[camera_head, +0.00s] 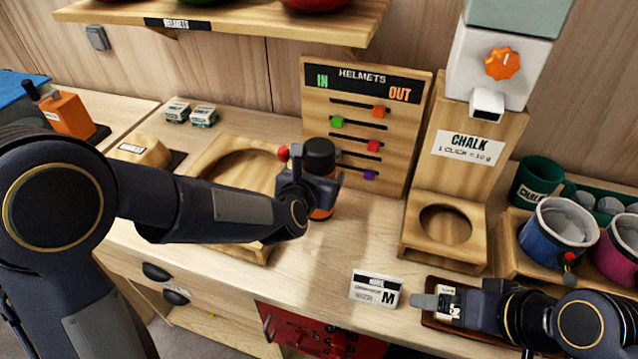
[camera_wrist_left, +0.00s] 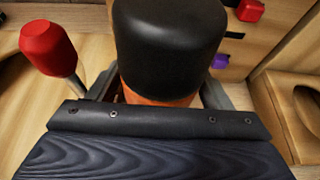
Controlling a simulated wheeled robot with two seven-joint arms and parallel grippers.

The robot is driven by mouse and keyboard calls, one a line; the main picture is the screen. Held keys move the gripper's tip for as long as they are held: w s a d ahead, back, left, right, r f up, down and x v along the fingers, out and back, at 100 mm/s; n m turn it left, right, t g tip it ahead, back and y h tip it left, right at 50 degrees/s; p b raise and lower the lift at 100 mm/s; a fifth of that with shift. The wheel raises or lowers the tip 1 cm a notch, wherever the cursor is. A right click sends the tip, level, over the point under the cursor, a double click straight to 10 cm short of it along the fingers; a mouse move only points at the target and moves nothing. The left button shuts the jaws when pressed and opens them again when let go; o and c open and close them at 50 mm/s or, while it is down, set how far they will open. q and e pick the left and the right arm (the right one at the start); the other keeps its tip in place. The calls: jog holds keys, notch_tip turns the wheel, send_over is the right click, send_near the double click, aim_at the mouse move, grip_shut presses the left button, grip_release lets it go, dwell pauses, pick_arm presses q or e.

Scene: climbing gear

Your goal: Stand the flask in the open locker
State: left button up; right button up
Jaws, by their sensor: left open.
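The flask (camera_head: 320,156) has a black cap and an orange body and stands upright on the counter, beside the round-holed wooden stand. My left gripper (camera_head: 319,174) is at the flask with its fingers open, one on each side just below the cap. The left wrist view shows the black cap (camera_wrist_left: 168,40) close up between the fingers, with a strip of the orange body below; the rest is hidden by my gripper. My right gripper (camera_head: 436,302) is low at the right, over a small tray; its finger gap is unclear. I cannot make out an open locker.
A HELMETS slider board (camera_head: 366,125) stands behind the flask. A CHALK dispenser (camera_head: 470,145) with a holed base is to its right, then blue (camera_head: 556,235) and magenta cups. A red panel (camera_head: 320,335) shows below the counter.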

pick_arm(q)
jog(key=c, duration=1)
jog(key=shift+w+r, duration=0.1)
jog(key=shift+c, duration=0.4)
